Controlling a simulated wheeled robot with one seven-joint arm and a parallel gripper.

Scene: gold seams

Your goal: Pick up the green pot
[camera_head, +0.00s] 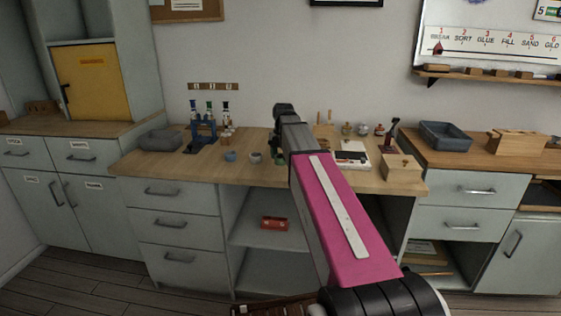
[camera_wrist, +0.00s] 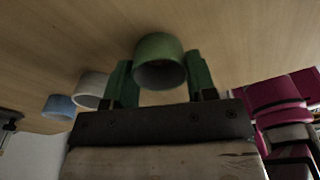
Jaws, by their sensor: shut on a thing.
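The green pot (camera_wrist: 158,46) is in the wrist view, a small round cup with its dark open mouth showing. My gripper (camera_wrist: 160,76) has its two green fingers on either side of the pot and is shut on it. Whether the pot touches the worktop or is just clear of it I cannot tell.
A white pot (camera_wrist: 91,88) and a blue pot (camera_wrist: 60,106) stand in a row beside the green one; both show on the wooden worktop (camera_head: 190,169) in the head view. A wooden box (camera_head: 401,168) stands right.

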